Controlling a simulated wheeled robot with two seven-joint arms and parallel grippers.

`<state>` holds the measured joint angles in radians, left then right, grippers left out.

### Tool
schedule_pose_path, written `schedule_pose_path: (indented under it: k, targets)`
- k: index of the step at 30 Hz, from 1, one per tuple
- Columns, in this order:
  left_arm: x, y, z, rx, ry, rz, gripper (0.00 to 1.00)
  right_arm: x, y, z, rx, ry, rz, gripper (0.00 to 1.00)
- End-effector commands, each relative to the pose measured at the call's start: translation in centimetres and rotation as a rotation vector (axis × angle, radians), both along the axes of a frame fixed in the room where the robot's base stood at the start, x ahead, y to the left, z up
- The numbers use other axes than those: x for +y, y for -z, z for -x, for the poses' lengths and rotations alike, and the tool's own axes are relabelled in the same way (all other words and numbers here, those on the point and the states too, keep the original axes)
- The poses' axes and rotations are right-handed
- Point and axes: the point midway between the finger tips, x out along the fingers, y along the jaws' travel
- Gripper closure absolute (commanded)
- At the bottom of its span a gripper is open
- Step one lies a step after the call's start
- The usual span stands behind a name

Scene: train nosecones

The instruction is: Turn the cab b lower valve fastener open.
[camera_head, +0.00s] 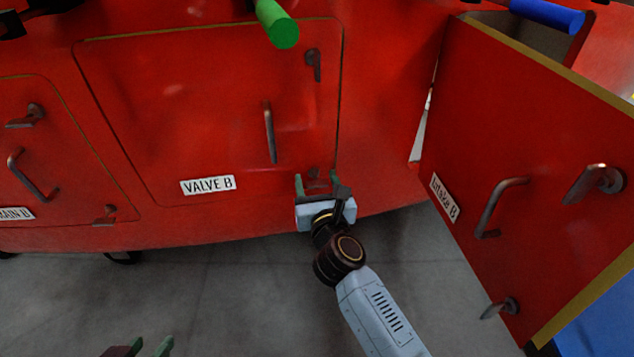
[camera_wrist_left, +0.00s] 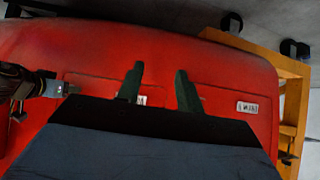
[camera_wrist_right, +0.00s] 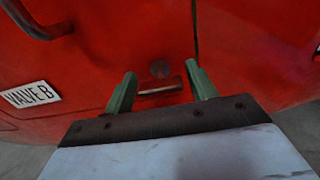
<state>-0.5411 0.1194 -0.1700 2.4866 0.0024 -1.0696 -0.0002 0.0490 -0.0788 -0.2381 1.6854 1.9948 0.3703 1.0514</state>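The red VALVE B panel (camera_head: 215,110) is closed. Its lower fastener (camera_head: 313,174) is at its lower right corner, partly hidden by my right gripper. In the right wrist view the fastener (camera_wrist_right: 160,86) has a round pivot and a short, nearly horizontal handle. My right gripper (camera_head: 318,181) is open, with its green fingers on either side of the fastener handle; I cannot tell whether they touch it. It also shows in the right wrist view (camera_wrist_right: 157,83). My left gripper (camera_head: 147,346) is open and empty, low and away from the panel; its fingers show in the left wrist view (camera_wrist_left: 158,80).
The VALVE B panel also has an upper fastener (camera_head: 314,64) and a long handle (camera_head: 269,132). The Intake B door (camera_head: 530,150) stands open at right. Another closed panel (camera_head: 60,150) is at left. Green (camera_head: 278,24) and blue (camera_head: 548,14) bars jut out above. Grey floor lies below.

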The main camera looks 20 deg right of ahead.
Motion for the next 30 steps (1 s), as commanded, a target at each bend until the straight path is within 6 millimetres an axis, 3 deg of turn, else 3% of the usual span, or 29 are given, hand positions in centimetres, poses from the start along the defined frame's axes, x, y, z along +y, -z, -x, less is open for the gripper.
schedule_pose_path:
  k: [1,8,14,19,30]
  targets:
    - [0.0,0.0,0.0,0.0,0.0,0.0,0.64,0.0,0.0,0.0,0.0,0.0,0.0,0.5]
    - [0.0,0.0,0.0,0.002,0.0,0.0,0.64,0.0,0.0,0.0,0.0,0.0,0.0,0.79]
    - [0.0,0.1,0.2,0.013,0.0,-0.003,0.64,0.0,0.0,0.0,0.001,0.0,0.012,0.79]
    - [0.9,1.2,1.7,0.125,-0.013,-0.031,0.64,0.0,-0.1,0.0,0.007,0.0,0.057,0.79]
    - [3.8,4.1,9.1,0.553,-0.055,-0.128,0.64,0.0,-0.2,0.0,0.027,-0.001,0.267,0.79]
